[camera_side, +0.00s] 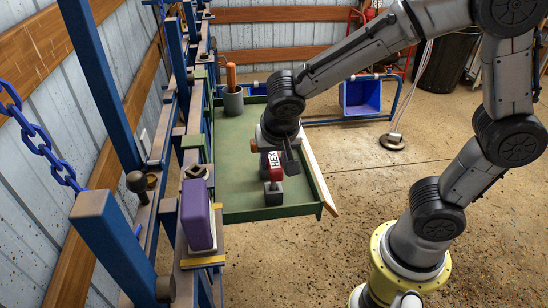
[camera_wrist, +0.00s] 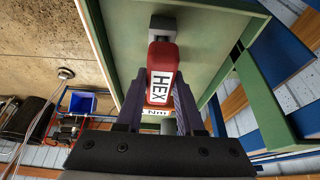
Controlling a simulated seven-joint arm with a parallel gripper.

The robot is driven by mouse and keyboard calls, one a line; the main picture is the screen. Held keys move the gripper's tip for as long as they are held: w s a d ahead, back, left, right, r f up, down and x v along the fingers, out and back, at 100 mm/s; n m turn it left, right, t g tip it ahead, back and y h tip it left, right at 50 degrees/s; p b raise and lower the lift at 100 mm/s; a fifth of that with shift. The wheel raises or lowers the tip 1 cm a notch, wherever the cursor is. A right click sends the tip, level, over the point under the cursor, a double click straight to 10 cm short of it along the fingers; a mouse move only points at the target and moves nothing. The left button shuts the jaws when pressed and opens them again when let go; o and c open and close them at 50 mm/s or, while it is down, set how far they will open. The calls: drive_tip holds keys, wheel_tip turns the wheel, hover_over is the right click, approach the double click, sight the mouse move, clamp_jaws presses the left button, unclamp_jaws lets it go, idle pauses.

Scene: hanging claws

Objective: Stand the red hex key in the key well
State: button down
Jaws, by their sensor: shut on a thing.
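The red hex key (camera_side: 276,168) is a red block with a white "HEX" label. My gripper (camera_side: 284,157) is shut on it over the green tray. In the wrist view the red hex key (camera_wrist: 161,62) sits between the two fingers of my gripper (camera_wrist: 160,92), with its far end pointing away from the palm. A small dark grey block (camera_side: 273,192) shows directly below the key in the side view, and a grey piece (camera_wrist: 163,22) shows beyond its far end in the wrist view. I cannot tell whether this is the key well or part of the key, nor whether they touch.
The green tray (camera_side: 240,150) has a raised rim and is mostly bare. A grey cup (camera_side: 233,104) with an orange-handled tool stands at its back left. A blue rack with a purple block (camera_side: 198,215) borders it on the left. A blue bin (camera_side: 362,97) stands behind.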

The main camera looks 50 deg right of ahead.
drive_tip(key=shift+f, duration=0.6)
drive_tip(key=shift+c, duration=2.2)
unclamp_jaws()
drive_tip(key=s+r+m, duration=0.1)
drive_tip(key=s+r, duration=0.1)
drive_tip(key=r, duration=0.5)
drive_tip(key=s+r+m, duration=0.1)
drive_tip(key=s+r, duration=0.2)
drive_tip(key=r, duration=0.5)
drive_tip(key=s+d+f+n+t+y, duration=0.1)
drive_tip(key=s+d+f+n, duration=0.1)
drive_tip(key=s+n, duration=0.3)
drive_tip(key=s+d+f+n+t+y, duration=0.1)
drive_tip(key=s+d+f+n+y, duration=0.1)
drive_tip(key=s+n, duration=0.4)
drive_tip(key=shift+d+f, duration=0.4)
drive_tip(key=shift+f, duration=0.1)
